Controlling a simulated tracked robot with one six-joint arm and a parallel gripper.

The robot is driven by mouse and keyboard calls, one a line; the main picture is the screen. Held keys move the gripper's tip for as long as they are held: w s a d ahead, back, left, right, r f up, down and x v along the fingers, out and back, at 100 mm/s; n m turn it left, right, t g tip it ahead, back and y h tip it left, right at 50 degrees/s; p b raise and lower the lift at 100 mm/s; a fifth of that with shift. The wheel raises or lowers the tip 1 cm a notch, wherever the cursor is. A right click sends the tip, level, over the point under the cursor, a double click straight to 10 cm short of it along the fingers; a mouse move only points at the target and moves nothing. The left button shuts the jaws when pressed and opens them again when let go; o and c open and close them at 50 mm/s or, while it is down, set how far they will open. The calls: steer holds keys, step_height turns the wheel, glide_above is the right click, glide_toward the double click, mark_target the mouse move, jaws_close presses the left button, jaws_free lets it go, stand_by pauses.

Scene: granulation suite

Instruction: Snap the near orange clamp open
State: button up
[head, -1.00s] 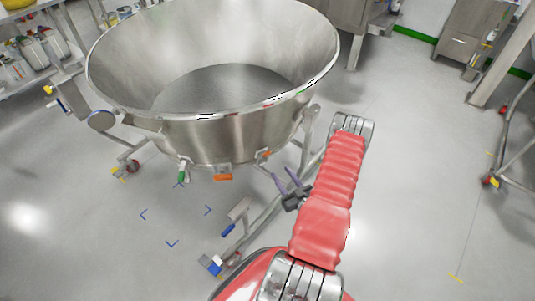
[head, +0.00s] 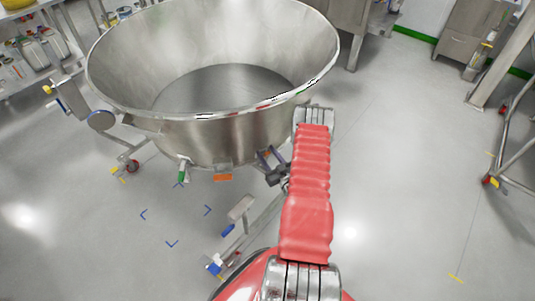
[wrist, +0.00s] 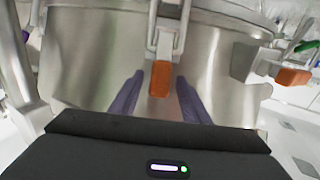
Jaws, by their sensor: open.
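In the wrist view, an orange clamp tab (wrist: 160,78) hangs from a metal latch on the steel bowl's side. It lies between the two purple fingers of my open gripper, with a gap on each side. In the head view, my gripper (head: 270,158) is at the bowl's lower right side, and I cannot make out this clamp there. A second orange clamp (head: 223,177) shows below the bowl's front, clear of the gripper. An orange tab also shows at the right of the wrist view (wrist: 293,76). I cannot tell whether the fingertips reach past the first tab.
The large steel bowl (head: 215,135) stands on a wheeled frame. A green-handled fitting (head: 182,173) hangs at its lower left, and a pedal with blue parts (head: 240,208) is below. Open floor lies to the right, with another wheeled frame (head: 510,150) at the far right.

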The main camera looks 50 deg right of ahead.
steer(key=shift+w, duration=0.25)
steer(key=shift+c, duration=0.7)
jaws_close()
steer(key=shift+d, duration=0.15)
